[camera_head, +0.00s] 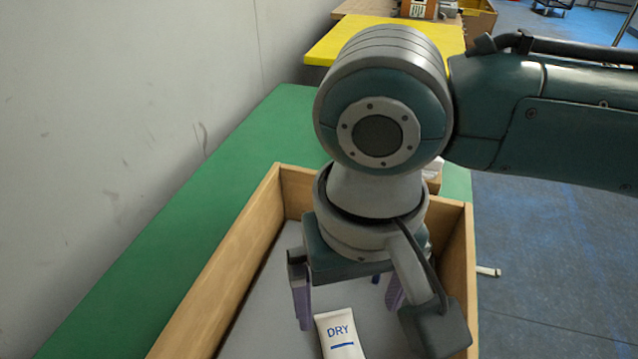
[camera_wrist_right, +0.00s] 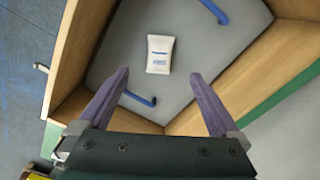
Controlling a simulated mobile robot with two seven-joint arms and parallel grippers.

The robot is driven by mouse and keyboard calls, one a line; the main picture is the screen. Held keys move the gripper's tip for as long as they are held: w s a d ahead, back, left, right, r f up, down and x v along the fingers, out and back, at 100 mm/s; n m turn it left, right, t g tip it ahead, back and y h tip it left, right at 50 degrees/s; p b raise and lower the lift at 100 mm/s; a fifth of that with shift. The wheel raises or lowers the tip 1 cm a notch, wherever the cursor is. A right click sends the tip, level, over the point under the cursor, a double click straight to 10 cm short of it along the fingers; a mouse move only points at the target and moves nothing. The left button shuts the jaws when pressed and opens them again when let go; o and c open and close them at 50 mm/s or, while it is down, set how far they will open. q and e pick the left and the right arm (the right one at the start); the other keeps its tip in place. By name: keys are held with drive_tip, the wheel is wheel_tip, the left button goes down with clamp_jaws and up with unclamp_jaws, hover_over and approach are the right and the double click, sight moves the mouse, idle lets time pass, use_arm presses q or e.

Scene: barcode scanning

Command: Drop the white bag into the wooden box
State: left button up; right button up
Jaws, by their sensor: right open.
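The white bag (camera_head: 340,338), with blue "DRY" lettering, lies on the grey floor inside the wooden box (camera_head: 212,278). In the right wrist view the bag (camera_wrist_right: 160,54) lies beyond the fingertips, apart from both fingers. My right gripper (camera_head: 350,303) is open and empty, pointing down over the box; its purple fingers (camera_wrist_right: 158,75) are spread wide. My right wrist hides part of the box's far wall and inside. The box wall (camera_wrist_right: 85,45) also shows in the right wrist view. My left gripper is not in view.
Two blue curved pieces, one upper (camera_wrist_right: 215,12) and one lower (camera_wrist_right: 140,98), show inside the box. The box stands on a green table (camera_head: 270,125) beside a grey wall (camera_head: 130,120). A yellow surface (camera_head: 340,42) lies behind. Blue-grey floor is at the right.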

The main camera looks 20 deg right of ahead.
wheel_tip(320, 180, up, 10)
drive_tip(key=p, duration=0.2)
idle(0.4)
drive_tip(key=s+a+r+n+t+y+p, duration=0.2)
drive_tip(key=s+a+r+n+y+p, duration=0.1)
drive_tip(key=s+a+y+p, duration=0.15)
drive_tip(key=s+d+r+t+h+p, duration=0.2)
drive_tip(key=s+d+h+p, duration=0.3)
drive_tip(key=d, duration=0.9)
wheel_tip(320, 180, up, 38)
drive_tip(key=s+p, duration=0.1)
drive_tip(key=p, duration=3.6)
drive_tip(key=shift+f+y, duration=0.15)
drive_tip(key=shift+y, duration=0.2)
drive_tip(key=shift+s, duration=0.1)
